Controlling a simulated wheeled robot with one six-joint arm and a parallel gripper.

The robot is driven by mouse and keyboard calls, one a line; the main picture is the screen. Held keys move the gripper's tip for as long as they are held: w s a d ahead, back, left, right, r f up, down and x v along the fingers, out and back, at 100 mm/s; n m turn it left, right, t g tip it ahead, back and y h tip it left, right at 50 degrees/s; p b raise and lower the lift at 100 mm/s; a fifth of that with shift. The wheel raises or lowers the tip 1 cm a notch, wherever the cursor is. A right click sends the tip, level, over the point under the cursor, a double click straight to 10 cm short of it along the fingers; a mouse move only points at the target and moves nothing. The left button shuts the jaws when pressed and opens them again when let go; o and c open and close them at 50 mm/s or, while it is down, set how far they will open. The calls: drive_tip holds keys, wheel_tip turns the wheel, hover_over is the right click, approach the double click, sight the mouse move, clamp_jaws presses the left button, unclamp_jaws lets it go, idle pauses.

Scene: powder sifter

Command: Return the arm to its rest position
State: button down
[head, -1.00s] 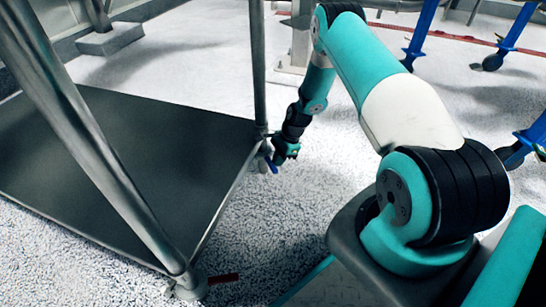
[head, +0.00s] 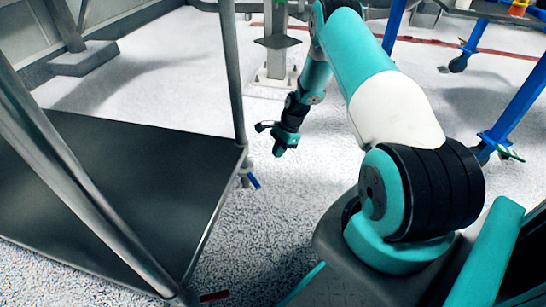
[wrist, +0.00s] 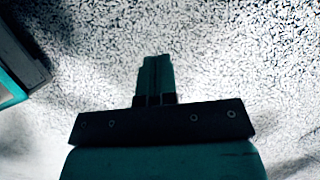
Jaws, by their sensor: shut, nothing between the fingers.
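My gripper (head: 280,150) is at the end of my teal and black arm in the head view. It points down over the speckled floor, right of the metal cart's corner post and apart from it. In the wrist view my gripper (wrist: 156,60) shows as a dark shape with its fingers together. Nothing is held, and only floor lies beyond the fingertips.
A cart with a dark flat shelf (head: 120,170) and grey metal posts stands on the left. Its blue-levered caster (head: 250,181) is near my gripper. Blue frame legs (head: 515,108) stand on the right. A metal column (head: 276,50) stands behind. Speckled floor (head: 270,225) between is clear.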

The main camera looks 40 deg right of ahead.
drive_tip(key=shift+d+r, duration=0.2)
drive_tip(key=shift+r, duration=0.3)
drive_tip(key=w+a+r+n+p, duration=0.1)
drive_tip(key=a+r+n+p, duration=0.1)
drive_tip(key=a+r+n, duration=0.5)
drive_tip(key=w+a+r+p, duration=0.1)
drive_tip(key=a+r, duration=0.3)
drive_tip(key=r, duration=0.8)
drive_tip(key=s+a+r+n+p, duration=0.2)
drive_tip(key=a+r+n, duration=0.2)
drive_tip(key=a+r, duration=0.25)
drive_tip(key=s+a+r+n+p, duration=0.1)
drive_tip(key=s+a+r+n, duration=0.2)
drive_tip(key=a+r, duration=0.35)
drive_tip(key=s+a+r+n+p, duration=0.25)
drive_tip(key=s+r+n, duration=0.2)
drive_tip(key=s, duration=0.25)
drive_tip(key=s+a+r+n+p, duration=0.1)
drive_tip(key=s+a+r+n, duration=0.3)
drive_tip(key=s+r, duration=0.3)
drive_tip(key=s+a+r+n+p, duration=0.1)
drive_tip(key=s+a+r+n, duration=0.2)
drive_tip(key=s+r+n, duration=0.35)
wheel_tip(320, 180, up, 36)
drive_tip(key=s+m+p, duration=0.1)
drive_tip(key=s+p, duration=0.1)
drive_tip(key=p, duration=3.6)
drive_tip(key=shift+m+g, duration=0.4)
